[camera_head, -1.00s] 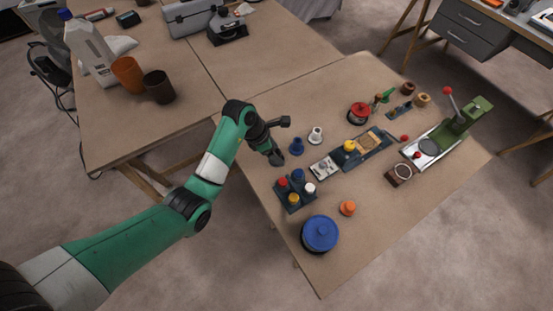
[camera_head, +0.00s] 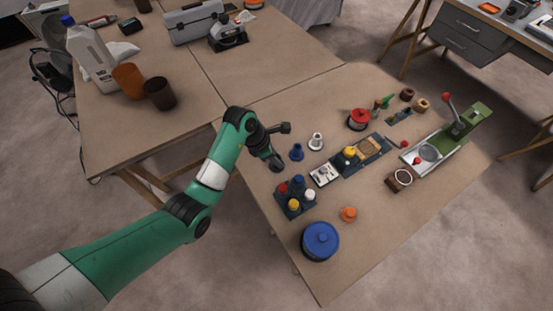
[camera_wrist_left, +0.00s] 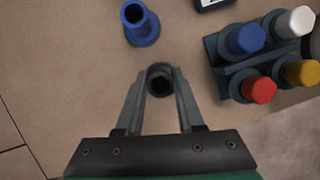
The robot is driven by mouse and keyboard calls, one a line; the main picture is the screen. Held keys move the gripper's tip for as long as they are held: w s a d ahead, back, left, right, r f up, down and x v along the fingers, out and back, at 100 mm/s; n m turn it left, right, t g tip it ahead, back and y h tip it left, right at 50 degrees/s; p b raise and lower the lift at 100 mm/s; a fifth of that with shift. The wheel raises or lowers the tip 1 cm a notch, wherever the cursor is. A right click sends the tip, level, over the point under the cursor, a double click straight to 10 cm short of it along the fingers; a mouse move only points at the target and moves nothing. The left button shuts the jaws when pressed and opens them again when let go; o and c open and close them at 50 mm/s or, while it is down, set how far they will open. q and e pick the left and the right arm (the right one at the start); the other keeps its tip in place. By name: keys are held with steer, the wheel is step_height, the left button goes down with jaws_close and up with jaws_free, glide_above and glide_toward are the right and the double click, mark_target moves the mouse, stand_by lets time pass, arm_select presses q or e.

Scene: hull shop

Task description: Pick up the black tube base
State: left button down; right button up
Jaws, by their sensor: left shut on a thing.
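My left gripper (camera_head: 276,163) is at the left edge of the brown work table. In the left wrist view, its two fingers (camera_wrist_left: 160,92) are closed around a dark, round, hollow piece, the black tube base (camera_wrist_left: 160,79). Its open top faces the camera. I cannot tell whether its underside touches the table. In the head view the gripper hides most of it. My right gripper is not in view.
A blue tube base (camera_head: 297,152) stands close by, with a white one (camera_head: 316,141) beyond it. A dark rack (camera_head: 283,204) with coloured caps is near the gripper. A blue round container (camera_head: 320,241) stands at the front, and a green press (camera_head: 465,131) at the right.

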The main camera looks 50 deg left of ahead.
arm_select(q)
steer(key=r+p, duration=0.2)
steer(key=r, duration=0.1)
steer(key=r+p, duration=0.1)
steer(key=shift+s+d+r, duration=0.15)
steer(key=shift+s+r, duration=0.1)
steer(key=s+d+r+p, duration=0.5)
steer(key=s+r+p, duration=0.3)
steer(key=s, duration=0.4)
steer(key=shift+d+r+p, duration=0.2)
steer(key=shift+d+p, duration=0.15)
steer(key=shift+p, duration=0.25)
